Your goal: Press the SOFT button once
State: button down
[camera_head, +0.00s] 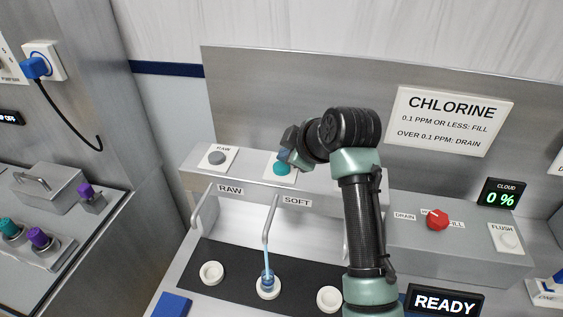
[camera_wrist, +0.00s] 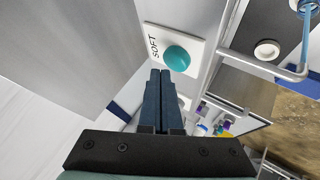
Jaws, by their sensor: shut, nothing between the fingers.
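The SOFT button is a teal dome on a white plate, on the top ledge of the steel dispenser; it shows in the head view (camera_head: 281,169) and in the wrist view (camera_wrist: 177,58). My gripper (camera_wrist: 160,74) is shut and empty, its dark blue fingertips just beside the dome in the wrist view. Touching or apart, I cannot tell. In the head view my gripper (camera_head: 291,150) is at the button's upper right and hides part of its plate.
A grey RAW button (camera_head: 217,158) sits left of SOFT. A red DRAIN/FILL knob (camera_head: 437,220) and a white FLUSH button (camera_head: 508,240) are at the right. The CLOUD display (camera_head: 501,194) reads 0 %, another display (camera_head: 444,302) reads READY. White rings (camera_head: 212,273) line the black mat.

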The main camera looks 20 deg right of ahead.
aim_at(286, 168)
notch_tip(286, 168, up, 5)
jog(key=p, duration=0.4)
jog(key=shift+r, duration=0.1)
dwell(0.8)
jog(key=a+r+m+t+b, duration=0.1)
jog(key=a+r+m+t, duration=0.1)
jog(key=a+r+t, duration=0.5)
jog(key=a+r+m+t+b, duration=0.1)
jog(key=a+r, duration=0.5)
jog(key=r, duration=0.5)
jog(key=s+a+r+m+t+b, duration=0.1)
jog(key=s+a+r+m+t, duration=0.2)
jog(key=s+r, duration=0.6)
jog(key=s+a+r+m+t+h+b, duration=0.1)
jog(key=s+a+r+m+t, duration=0.2)
jog(key=s+r+t, duration=0.4)
jog(key=s+r+m, duration=0.1)
jog(key=s+r, duration=0.1)
jog(key=s, duration=0.2)
jog(key=shift+s+r, duration=0.2)
jog(key=shift+r, duration=0.15)
